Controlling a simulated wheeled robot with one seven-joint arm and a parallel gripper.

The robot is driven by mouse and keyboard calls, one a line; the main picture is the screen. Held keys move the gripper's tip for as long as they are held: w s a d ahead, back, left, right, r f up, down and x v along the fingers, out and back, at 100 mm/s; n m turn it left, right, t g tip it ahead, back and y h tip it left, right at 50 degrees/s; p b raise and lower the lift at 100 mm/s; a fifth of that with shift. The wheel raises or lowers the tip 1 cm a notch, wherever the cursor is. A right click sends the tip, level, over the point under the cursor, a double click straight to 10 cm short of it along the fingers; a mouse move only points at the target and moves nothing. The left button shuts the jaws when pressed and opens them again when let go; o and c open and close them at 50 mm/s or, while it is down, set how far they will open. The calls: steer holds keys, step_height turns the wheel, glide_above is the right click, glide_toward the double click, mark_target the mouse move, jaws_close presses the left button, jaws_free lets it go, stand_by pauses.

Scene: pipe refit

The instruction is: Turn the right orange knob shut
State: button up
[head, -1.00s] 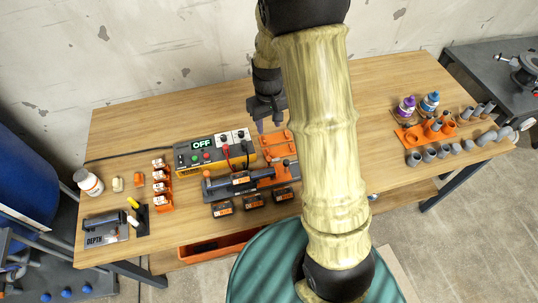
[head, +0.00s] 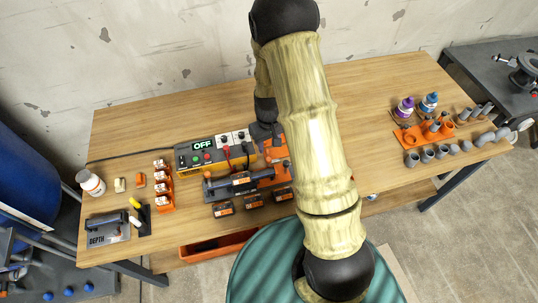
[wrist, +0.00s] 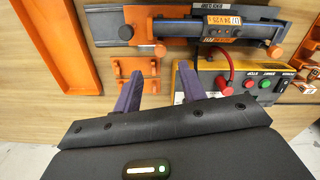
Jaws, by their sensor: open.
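The clamp fixture (wrist: 103,20) with a dark pipe (wrist: 185,29) lying along it fills the top of the wrist view, which looks back from the far side. The right orange knob (wrist: 160,49) shows there on the fixture's left clamp, and the left orange knob (wrist: 275,50) is on the other clamp. My gripper (wrist: 158,85) is open, its two purple fingers apart and empty, pointing toward the right knob and short of it. In the head view, my gripper's dark body (head: 264,130) is behind the fixture's right part; my arm hides some of that area.
The control box (head: 205,152) reads OFF and stands close beside my gripper, with a red cable (wrist: 228,75) looping from it. A small orange bracket (wrist: 121,68) lies beside the left finger. An orange tray (wrist: 55,45) lies farther left in the wrist view.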

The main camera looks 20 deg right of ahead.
mark_target(269, 159)
step_height(269, 159, down, 8)
steer(key=shift+f+p, duration=0.1)
steer(key=shift+p, duration=0.6)
jaws_close()
